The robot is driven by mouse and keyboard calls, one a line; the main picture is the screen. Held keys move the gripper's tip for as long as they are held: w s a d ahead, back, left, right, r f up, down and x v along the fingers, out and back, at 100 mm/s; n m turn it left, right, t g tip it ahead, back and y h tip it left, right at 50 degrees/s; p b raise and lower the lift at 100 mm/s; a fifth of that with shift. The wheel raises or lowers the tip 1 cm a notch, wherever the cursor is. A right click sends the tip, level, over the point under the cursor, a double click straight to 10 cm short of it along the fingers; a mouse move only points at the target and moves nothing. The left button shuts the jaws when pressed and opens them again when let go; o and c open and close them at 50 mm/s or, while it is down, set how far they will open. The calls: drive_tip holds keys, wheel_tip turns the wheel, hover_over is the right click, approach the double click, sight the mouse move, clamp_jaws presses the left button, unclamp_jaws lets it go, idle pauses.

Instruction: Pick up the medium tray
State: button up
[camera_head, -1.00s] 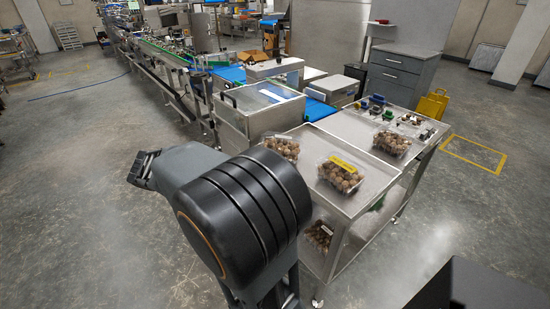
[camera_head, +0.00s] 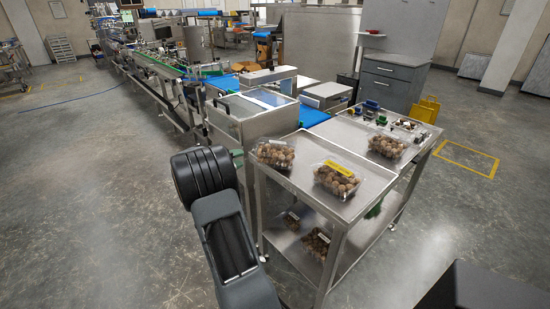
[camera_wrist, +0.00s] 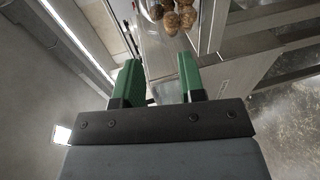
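Three clear clamshell trays of brown round items stand on the steel cart top in the head view: a left tray (camera_head: 274,153), a front tray with a yellow label (camera_head: 336,179) and a right rear tray (camera_head: 387,146). I cannot tell for sure which is the medium one. My gripper (camera_wrist: 158,80) shows two green fingers spread apart with nothing between them in the wrist view. Part of one tray (camera_wrist: 178,14) shows beyond the fingertips at the top of that view, apart from them. My gripper is not clearly visible in the head view.
The steel cart (camera_head: 300,188) has a lower shelf with more filled trays (camera_head: 317,242). Small parts (camera_head: 384,117) lie at the cart's rear. A metal box (camera_head: 250,118) and a conveyor line stand behind and left.

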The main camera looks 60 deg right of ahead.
sight(253, 153)
drive_tip(key=p+x, duration=0.1)
drive_tip(key=x, duration=0.5)
drive_tip(key=shift+d, duration=0.25)
drive_tip(key=shift+s, duration=0.1)
drive_tip(key=shift+c, duration=0.5)
clamp_jaws()
drive_tip(key=shift+r, duration=0.15)
idle(0.6)
